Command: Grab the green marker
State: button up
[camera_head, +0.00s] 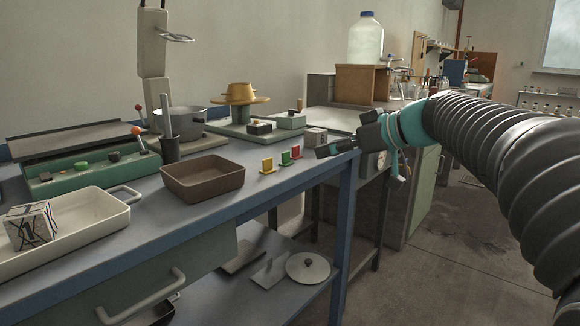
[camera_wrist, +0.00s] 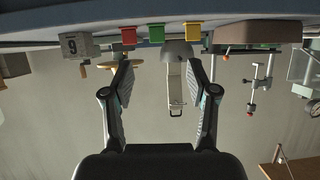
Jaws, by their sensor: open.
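The green marker (camera_head: 286,158) is a small upright piece near the bench's right end, between a yellow marker (camera_head: 266,165) and a red marker (camera_head: 296,153). In the wrist view, which is upside down, the green marker (camera_wrist: 156,34) is at the top, with the red (camera_wrist: 128,36) to its left and the yellow (camera_wrist: 192,34) to its right. My gripper (camera_head: 328,150) is at the bench's right end, to the right of the markers. In the wrist view its fingers (camera_wrist: 160,78) are spread apart with nothing held between them.
A grey numbered cube (camera_head: 316,136) stands close to the gripper, behind the red marker. A brown tray (camera_head: 203,184) is left of the markers. A turntable stand (camera_head: 240,100) and a pot (camera_head: 181,122) are further back. The bench front by the markers is clear.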

aim_at(287, 155)
jog(key=x, duration=0.9)
jog(key=r+p+x, duration=0.1)
jog(key=x, duration=0.4)
jog(key=shift+w+r, duration=0.1)
jog(key=shift+w, duration=0.3)
jog(key=c, duration=0.9)
